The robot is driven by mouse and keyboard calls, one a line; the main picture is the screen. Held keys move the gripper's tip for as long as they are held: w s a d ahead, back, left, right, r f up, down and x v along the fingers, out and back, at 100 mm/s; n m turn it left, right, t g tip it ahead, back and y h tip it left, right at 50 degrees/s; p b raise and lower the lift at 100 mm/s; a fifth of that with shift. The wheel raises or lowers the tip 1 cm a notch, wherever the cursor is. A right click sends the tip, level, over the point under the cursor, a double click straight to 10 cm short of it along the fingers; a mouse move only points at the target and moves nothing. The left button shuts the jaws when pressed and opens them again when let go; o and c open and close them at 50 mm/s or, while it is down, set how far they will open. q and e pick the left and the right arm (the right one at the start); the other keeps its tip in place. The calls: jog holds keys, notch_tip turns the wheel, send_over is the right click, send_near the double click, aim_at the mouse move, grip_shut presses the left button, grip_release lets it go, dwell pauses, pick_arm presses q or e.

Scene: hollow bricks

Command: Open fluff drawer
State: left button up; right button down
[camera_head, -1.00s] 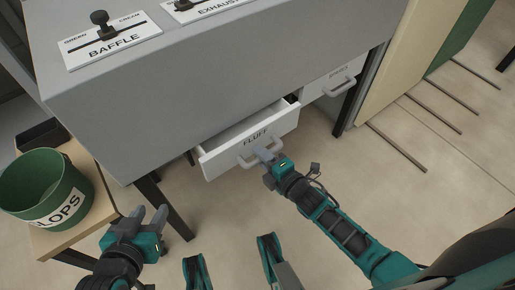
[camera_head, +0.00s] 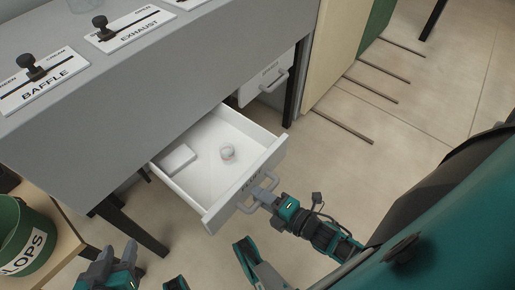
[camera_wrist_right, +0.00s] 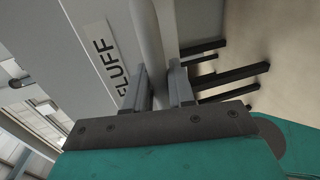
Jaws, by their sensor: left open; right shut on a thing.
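The white FLUFF drawer (camera_head: 222,160) is pulled well out of the grey cabinet (camera_head: 160,85), so its inside shows in the head view. In it lie a pale flat block (camera_head: 178,158) and a small whitish round thing (camera_head: 228,152). My right gripper (camera_head: 266,194) is shut on the drawer handle (camera_head: 248,204). In the right wrist view its two fingers (camera_wrist_right: 158,88) stand either side of the handle bar (camera_wrist_right: 147,40), beside the FLUFF label (camera_wrist_right: 108,55). My left gripper (camera_head: 112,262) is open and empty at the lower left, away from the drawer.
A second drawer (camera_head: 267,78) sits to the right under the cabinet. BAFFLE (camera_head: 45,82) and EXHAUST (camera_head: 130,28) sliders are on top. A green SLOPS bucket (camera_head: 22,240) stands on a wooden table at left. Floor at right is mostly clear, with dark bars (camera_head: 345,125).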

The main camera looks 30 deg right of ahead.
pick_arm(q)
jog(key=shift+d, duration=0.1)
pick_arm(e)
jog(key=c, duration=1.1)
grip_release()
pick_arm(q)
jog(key=shift+r, duration=0.15)
